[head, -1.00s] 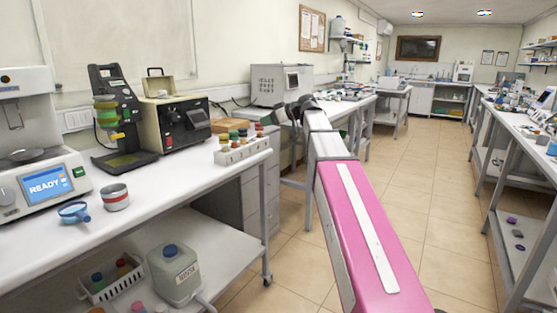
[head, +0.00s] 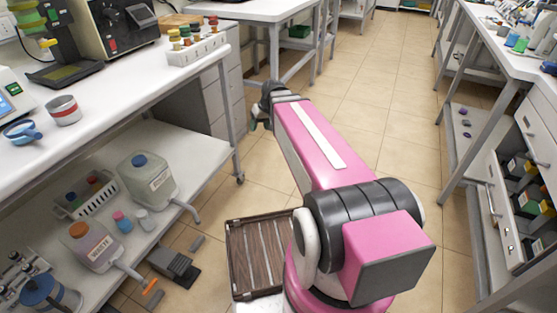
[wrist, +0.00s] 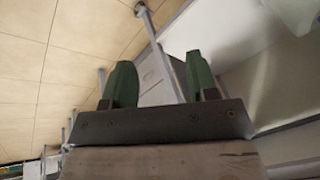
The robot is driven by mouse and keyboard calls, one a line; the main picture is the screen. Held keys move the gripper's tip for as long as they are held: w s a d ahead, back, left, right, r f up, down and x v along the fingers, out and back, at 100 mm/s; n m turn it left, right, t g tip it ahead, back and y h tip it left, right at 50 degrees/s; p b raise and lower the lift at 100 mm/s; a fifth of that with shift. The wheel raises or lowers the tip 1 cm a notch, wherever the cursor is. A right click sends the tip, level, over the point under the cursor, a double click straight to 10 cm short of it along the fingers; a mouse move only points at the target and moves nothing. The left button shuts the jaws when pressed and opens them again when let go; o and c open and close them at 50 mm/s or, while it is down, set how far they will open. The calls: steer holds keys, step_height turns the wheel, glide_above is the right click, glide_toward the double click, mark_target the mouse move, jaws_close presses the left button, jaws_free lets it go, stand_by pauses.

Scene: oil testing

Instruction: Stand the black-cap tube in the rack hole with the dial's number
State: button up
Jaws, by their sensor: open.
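A white rack (head: 198,54) stands near the right end of the left bench, holding tubes with yellow, green, brownish and red caps. I cannot make out a black cap or the hole numbers there. A black and cream instrument (head: 125,32) behind it has a knob on its front; no dial number is readable. My gripper (head: 257,117) is beyond the bench's right end, over the floor. In the wrist view my gripper (wrist: 163,82) is open, its two green fingers apart with nothing between them. A black-cap tube cannot be picked out with certainty.
The lower shelf holds a white basket (head: 86,196) with capped items, a blue-capped jug (head: 148,182) and a waste bottle (head: 97,247). Open drawers (head: 525,190) jut out at right. The aisle floor is clear.

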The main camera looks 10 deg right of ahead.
steer(key=s+d+f+m+g+h, duration=0.2)
steer(key=s+d+f, duration=0.3)
steer(key=s+f, duration=0.4)
steer(key=s+m+h, duration=0.1)
steer(key=s, duration=0.1)
steer(key=shift+s+f, duration=0.3)
steer(key=shift+f, duration=0.05)
steer(key=shift+c, duration=0.3)
